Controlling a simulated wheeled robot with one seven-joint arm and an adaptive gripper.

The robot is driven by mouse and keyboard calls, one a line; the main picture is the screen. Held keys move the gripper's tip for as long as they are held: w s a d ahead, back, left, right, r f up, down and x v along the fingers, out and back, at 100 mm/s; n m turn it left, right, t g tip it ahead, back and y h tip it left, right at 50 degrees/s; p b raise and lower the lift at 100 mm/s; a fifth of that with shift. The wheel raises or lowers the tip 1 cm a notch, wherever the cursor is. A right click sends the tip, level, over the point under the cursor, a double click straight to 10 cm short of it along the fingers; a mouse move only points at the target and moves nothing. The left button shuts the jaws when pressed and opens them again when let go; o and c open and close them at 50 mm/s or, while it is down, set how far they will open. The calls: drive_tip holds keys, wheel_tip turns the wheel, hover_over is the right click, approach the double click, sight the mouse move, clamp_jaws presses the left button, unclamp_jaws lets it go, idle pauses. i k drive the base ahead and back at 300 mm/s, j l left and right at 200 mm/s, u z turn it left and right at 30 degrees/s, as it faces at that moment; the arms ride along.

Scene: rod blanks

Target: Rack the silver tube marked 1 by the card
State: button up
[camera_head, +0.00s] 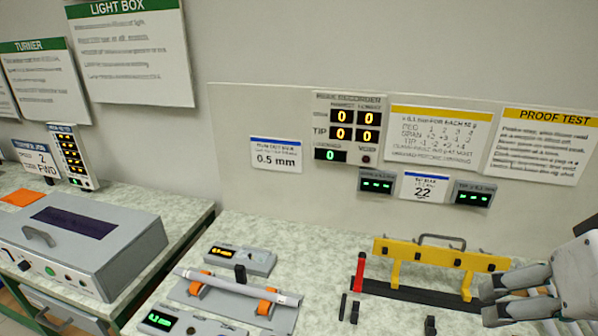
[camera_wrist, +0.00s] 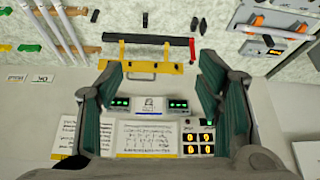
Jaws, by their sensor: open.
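A silver tube (camera_head: 238,286) lies on the orange supports of a grey gauge stand at the front of the bench in the head view. I cannot read any number on it. A small card (camera_head: 424,187) on the wall reads 22. My gripper (camera_head: 497,297) is at the right edge of the head view, open and empty. In the wrist view its spread fingers (camera_wrist: 160,66) show in front of the yellow bar fixture, with nothing between them.
The yellow bar fixture (camera_head: 440,254) with a handle and a red post (camera_head: 360,272) stands on a black base beside my gripper. A grey light box (camera_head: 75,240) stands on the left bench. Speckled bench top between gauge and fixture is mostly clear.

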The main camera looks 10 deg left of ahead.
sight(203, 278)
drive_tip(key=u, duration=1.65)
drive_tip(key=i+j+z, duration=0.15)
drive_tip(key=j, duration=0.15)
drive_tip(key=i+j+z, duration=0.15)
drive_tip(key=j, duration=0.2)
drive_tip(key=k, duration=0.7)
